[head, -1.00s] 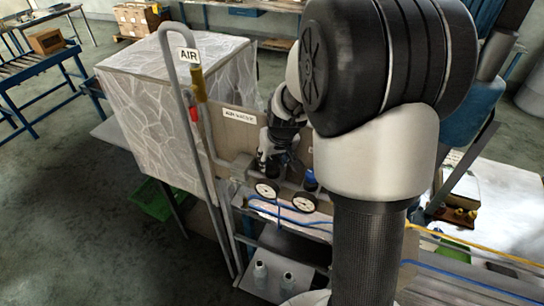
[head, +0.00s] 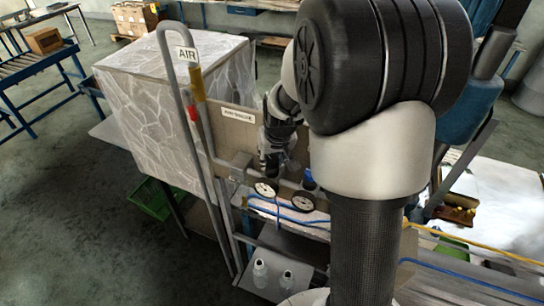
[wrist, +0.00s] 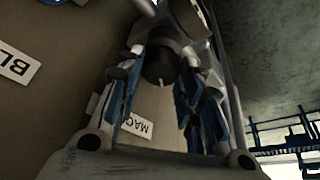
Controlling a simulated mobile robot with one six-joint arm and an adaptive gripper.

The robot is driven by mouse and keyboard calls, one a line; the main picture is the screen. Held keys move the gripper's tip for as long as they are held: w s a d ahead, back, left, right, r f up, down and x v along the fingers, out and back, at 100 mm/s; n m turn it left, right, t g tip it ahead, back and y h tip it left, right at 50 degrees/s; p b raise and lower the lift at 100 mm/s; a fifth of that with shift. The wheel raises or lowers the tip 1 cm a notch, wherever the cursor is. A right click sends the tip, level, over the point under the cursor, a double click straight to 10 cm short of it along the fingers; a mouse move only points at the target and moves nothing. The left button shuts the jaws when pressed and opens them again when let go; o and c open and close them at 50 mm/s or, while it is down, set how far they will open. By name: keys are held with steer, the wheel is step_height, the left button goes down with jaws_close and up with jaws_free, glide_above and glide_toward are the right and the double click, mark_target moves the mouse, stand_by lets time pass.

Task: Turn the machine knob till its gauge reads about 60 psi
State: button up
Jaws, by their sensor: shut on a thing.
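The machine knob (wrist: 158,68) is dark and round with a pale pointer mark. In the wrist view it sits between the fingers of my gripper (wrist: 165,75), which is shut on it. In the head view my gripper (head: 271,162) is at the panel, just above the left gauge (head: 266,188), and hides the knob. That round white-faced gauge and a second gauge (head: 303,201) to its right face the camera; their readings are too small to tell. A label starting "MAC" (wrist: 136,125) is partly hidden behind a finger.
A blue-topped part (head: 308,181) stands right of my gripper. Pale bottles (head: 260,268) stand on a lower shelf. Blue hoses run below the gauges.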

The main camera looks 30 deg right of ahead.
steer(key=shift+w+a+f+m+h+b, duration=0.1)
steer(key=shift+m+h+b, duration=0.4)
steer(key=shift+m, duration=0.4)
steer(key=m+b, duration=0.1)
steer(key=b, duration=0.2)
steer(key=m+g+b, duration=0.1)
steer(key=m+b, duration=0.1)
steer(key=b, duration=0.1)
steer(key=shift+f+m+h, duration=0.2)
steer(key=shift+m+h, duration=0.1)
steer(key=shift+h, duration=0.1)
steer(key=m+b, duration=0.2)
steer(key=shift+r+m+g+h+b, duration=0.15)
steer(key=shift+m+g+h+b, duration=0.15)
steer(key=shift+g+h, duration=0.1)
steer(key=shift+r+m+g+b, duration=0.1)
steer(key=shift+m+g+b, duration=0.6)
steer(key=shift+m, duration=0.8)
steer(key=o, duration=0.8)
steer(key=shift+c, duration=0.2)
steer(key=shift+h, duration=0.3)
steer(key=shift+r, duration=0.1)
